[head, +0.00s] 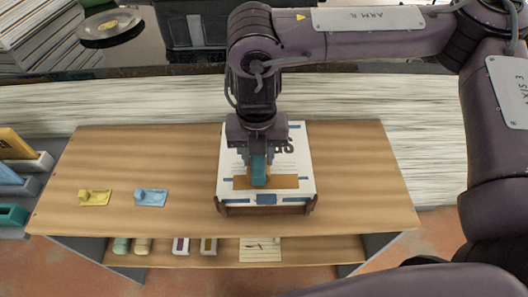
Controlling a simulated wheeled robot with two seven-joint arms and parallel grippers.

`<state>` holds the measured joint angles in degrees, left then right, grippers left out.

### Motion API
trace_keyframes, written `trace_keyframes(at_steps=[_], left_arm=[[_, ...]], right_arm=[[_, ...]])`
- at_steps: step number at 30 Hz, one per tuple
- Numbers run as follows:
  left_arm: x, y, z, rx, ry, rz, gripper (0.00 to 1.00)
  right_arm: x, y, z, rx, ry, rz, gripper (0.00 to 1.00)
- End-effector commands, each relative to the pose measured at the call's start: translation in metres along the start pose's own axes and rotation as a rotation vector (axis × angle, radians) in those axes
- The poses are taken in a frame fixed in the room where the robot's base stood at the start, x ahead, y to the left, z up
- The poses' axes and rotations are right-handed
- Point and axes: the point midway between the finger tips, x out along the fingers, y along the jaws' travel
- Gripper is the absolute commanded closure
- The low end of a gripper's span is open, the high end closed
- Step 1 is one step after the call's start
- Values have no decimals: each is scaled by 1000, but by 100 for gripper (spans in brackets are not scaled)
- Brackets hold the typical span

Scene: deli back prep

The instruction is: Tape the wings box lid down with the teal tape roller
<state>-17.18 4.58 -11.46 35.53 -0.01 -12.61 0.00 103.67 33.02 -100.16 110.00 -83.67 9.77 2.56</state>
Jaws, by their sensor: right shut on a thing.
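The wings box (229,160) stands on the wooden table, with a white lid, dark lettering partly hidden by my arm, and a brown strip across its near part. Small blue patches show near the lid's edges. My right gripper (258,163) points down over the middle of the lid, shut on the teal tape roller (259,176). The roller's lower end is at the brown strip; I cannot tell whether it touches. My left gripper is not in view.
A yellow piece (95,198) and a light blue piece (150,197) lie on the table's left (120,160). The table's right side is clear. A lower shelf (320,250) holds several small items and a paper card (260,249). Coloured things stand at the far left, including a teal one (12,215).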

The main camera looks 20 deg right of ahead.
Motion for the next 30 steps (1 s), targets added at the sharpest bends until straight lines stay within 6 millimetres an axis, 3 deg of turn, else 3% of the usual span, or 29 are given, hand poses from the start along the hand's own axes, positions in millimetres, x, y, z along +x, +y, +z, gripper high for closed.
trace_keyframes(at_steps=[30], left_arm=[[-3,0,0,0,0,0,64]], right_arm=[[0,25,0,0,0,2,100]])
